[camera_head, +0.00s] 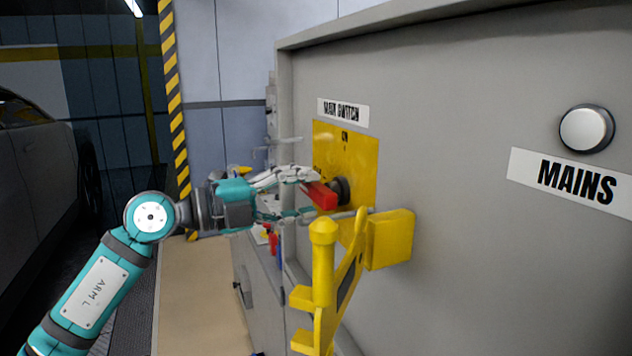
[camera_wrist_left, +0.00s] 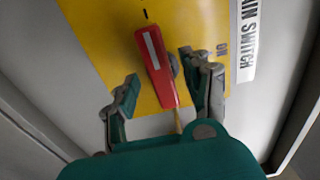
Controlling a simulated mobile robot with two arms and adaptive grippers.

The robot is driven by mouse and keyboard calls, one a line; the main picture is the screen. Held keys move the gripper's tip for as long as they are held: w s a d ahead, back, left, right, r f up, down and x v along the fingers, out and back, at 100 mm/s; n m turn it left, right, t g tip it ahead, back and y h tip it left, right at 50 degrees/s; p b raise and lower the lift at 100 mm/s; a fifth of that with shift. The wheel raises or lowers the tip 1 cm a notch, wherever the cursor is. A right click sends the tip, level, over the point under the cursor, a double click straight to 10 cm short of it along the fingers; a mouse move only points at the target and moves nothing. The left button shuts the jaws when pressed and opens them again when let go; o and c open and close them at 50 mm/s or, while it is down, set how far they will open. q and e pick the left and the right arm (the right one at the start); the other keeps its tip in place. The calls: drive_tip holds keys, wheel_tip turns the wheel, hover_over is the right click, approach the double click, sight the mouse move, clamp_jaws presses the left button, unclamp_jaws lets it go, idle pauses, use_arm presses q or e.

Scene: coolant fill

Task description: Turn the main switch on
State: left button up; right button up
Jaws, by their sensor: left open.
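The main switch has a red handle (camera_head: 320,196) with a white stripe, on a dark round hub (camera_head: 341,188) in a yellow plate (camera_head: 360,150). The ON mark is at the top of the plate, under the "MAIN SWITCH" label (camera_head: 343,112); the handle does not point at it. My left gripper (camera_head: 309,194) is open at the handle. In the left wrist view the red handle (camera_wrist_left: 157,68) lies between the two spread fingers of my left gripper (camera_wrist_left: 158,70); I cannot tell whether they touch it. My right gripper is not in view.
A yellow bracket (camera_head: 390,240) with an upright yellow post (camera_head: 323,270) stands just below and in front of the switch. A pale round lamp or button (camera_head: 586,129) sits above the "MAINS" label (camera_head: 575,182). A car (camera_head: 40,165) is at the far left.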

use_arm(q)
drive_tip(key=shift+x, duration=1.35)
drive_tip(key=shift+c, duration=0.4)
clamp_jaws()
